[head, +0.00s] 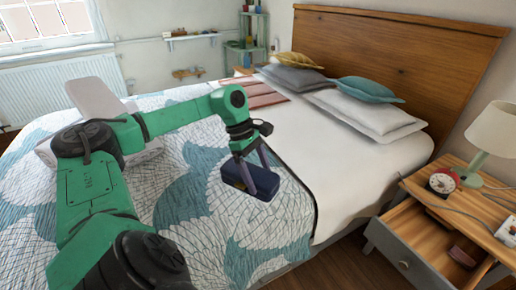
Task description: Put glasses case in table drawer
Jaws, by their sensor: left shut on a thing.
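A dark blue glasses case (234,177) is in the head view, over the patterned part of the bed. My left gripper (256,180) is shut on it, with the fingers coming down from above. I cannot tell whether the case touches the bedspread or hangs just above it. The table drawer (409,260) is at the lower right, pulled out of the wooden bedside table (455,183). A small dark reddish item (462,256) lies inside the drawer. My right gripper is not in view.
The bed (300,150) fills the middle, with several pillows (365,108) at the wooden headboard (400,50). On the table stand a lamp (495,130) and a red alarm clock (442,182), with a cable nearby. Dark floor shows between bed and drawer.

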